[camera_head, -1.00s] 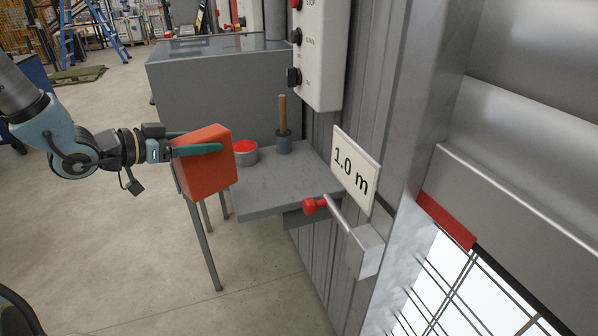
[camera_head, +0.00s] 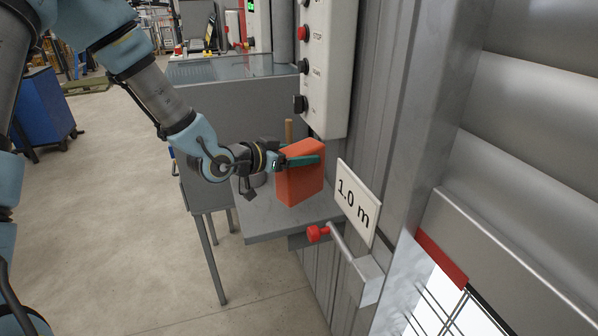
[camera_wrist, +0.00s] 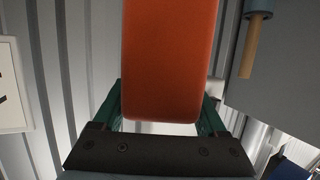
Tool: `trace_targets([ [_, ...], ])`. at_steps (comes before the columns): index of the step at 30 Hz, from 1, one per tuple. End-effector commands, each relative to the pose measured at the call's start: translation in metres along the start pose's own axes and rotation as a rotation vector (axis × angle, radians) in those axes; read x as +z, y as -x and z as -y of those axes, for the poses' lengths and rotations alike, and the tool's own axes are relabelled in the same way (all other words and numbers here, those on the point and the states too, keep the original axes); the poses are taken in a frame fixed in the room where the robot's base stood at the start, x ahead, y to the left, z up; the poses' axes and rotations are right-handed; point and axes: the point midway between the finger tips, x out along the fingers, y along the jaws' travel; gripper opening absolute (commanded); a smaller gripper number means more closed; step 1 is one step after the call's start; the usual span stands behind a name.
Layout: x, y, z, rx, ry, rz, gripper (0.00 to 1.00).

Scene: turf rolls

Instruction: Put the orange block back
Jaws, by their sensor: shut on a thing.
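The orange block (camera_head: 300,178) is upright between the fingers of my gripper (camera_head: 303,161), over the right part of a small grey shelf table (camera_head: 262,222). My gripper is shut on the block. In the wrist view the orange block (camera_wrist: 168,60) fills the middle, with a green finger of my gripper (camera_wrist: 162,112) on each side. I cannot tell whether the block's bottom touches the table top or hangs just above it.
A wooden-handled tool in a blue-grey holder (camera_wrist: 258,12) stands close beside the block. The table's front left is bare.

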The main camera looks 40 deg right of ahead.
Motion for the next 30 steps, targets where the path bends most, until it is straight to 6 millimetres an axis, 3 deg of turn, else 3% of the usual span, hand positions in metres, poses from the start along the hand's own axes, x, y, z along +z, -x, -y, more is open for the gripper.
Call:
trace_targets([
  [3,0.019,-0.002,0.002,-0.004,0.007,0.007,0.0],
  [11,0.035,-0.007,0.002,-0.003,0.006,0.006,0.0],
  [17,0.058,-0.013,0.002,-0.004,0.007,0.006,0.0],
  [30,0.064,-0.019,0.001,-0.004,0.003,0.004,0.0],
])
